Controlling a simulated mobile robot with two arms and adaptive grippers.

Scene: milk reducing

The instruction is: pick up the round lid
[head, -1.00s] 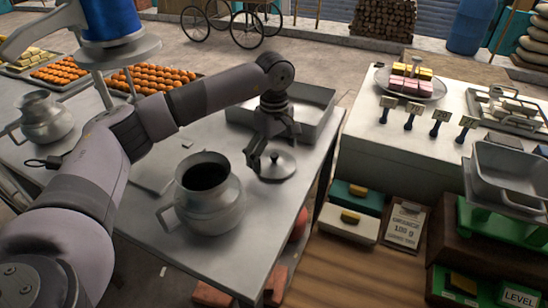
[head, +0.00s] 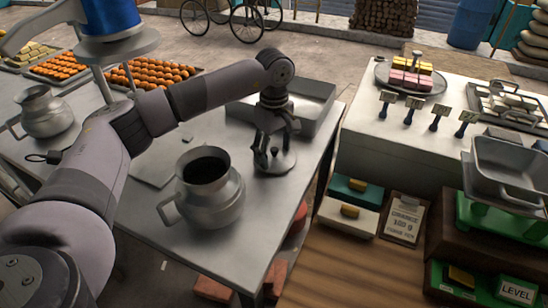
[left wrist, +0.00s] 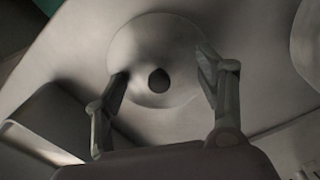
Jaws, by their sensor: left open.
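The round lid (head: 283,165) is a grey metal disc with a knob, lying flat on the metal table beside the open pot. My left gripper (head: 266,160) is directly over it, pointing down, and hides part of it. In the left wrist view the lid (left wrist: 140,92) lies ahead with its dark knob between the two fingers of my left gripper (left wrist: 160,88). The fingers are open and apart, with the knob between them in the picture. Whether they touch the lid cannot be told. My right gripper is not in view.
The open metal pot (head: 213,200) with a side handle stands just left of the lid. A deep metal tray (head: 318,105) sits behind it. Another pot (head: 45,112) and trays of sweets (head: 150,78) are at the far left. The table edge is close on the right.

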